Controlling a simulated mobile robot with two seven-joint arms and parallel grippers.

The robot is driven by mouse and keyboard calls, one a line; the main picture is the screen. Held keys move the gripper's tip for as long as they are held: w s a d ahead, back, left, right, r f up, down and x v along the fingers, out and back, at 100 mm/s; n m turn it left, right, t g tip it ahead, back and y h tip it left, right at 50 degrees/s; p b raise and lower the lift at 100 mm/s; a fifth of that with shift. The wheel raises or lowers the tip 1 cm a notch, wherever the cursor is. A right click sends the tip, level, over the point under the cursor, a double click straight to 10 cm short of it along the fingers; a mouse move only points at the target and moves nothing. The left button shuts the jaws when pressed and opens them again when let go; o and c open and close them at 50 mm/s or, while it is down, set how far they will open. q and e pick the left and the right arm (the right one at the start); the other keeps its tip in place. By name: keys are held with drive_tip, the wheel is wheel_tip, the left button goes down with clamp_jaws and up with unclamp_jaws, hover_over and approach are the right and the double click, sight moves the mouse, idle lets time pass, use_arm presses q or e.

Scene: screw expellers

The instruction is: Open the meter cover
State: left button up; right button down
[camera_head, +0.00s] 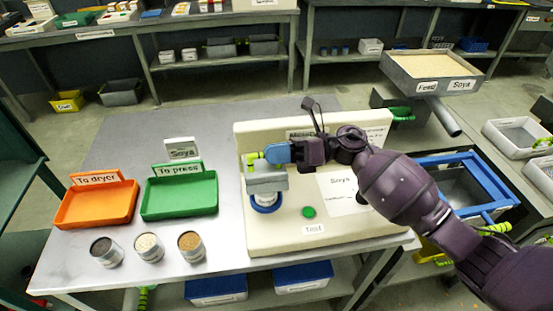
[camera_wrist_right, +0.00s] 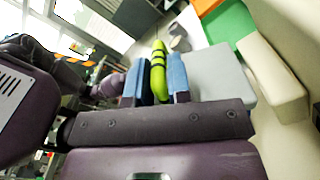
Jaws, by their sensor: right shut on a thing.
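The meter (camera_head: 330,235) is a cream housing at the right end of the grey table, with a "test" label, a green button (camera_head: 308,212) and a "Soya" card. Its grey cover (camera_head: 267,184) sits over a white cup with a blue ring (camera_head: 265,204); how far the cover is tilted is hard to tell. A yellow-green handle (camera_head: 252,160) stands at the cover. My right gripper (camera_head: 277,153) is shut on this handle. In the right wrist view the handle (camera_wrist_right: 158,66) lies between the blue fingers, beside the grey cover (camera_wrist_right: 220,75). My left gripper is out of view.
An orange "To dryer" tray (camera_head: 97,217) and a green "To press" tray (camera_head: 180,212) stand left of the meter. Three small sample cups (camera_head: 148,247) line the table's front. A "Feed Soya" hopper (camera_head: 430,90) is at the back right. The table's back left is clear.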

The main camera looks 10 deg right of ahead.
drive_tip(key=shift+w+r+m, duration=0.5)
drive_tip(key=shift+w+m, duration=0.15)
drive_tip(key=shift+m, duration=0.45)
drive_tip(key=c, duration=1.1)
unclamp_jaws()
drive_tip(key=shift+d, duration=0.1)
drive_tip(key=d+b, duration=0.1)
drive_tip(key=d, duration=0.9)
drive_tip(key=shift+d, duration=0.35)
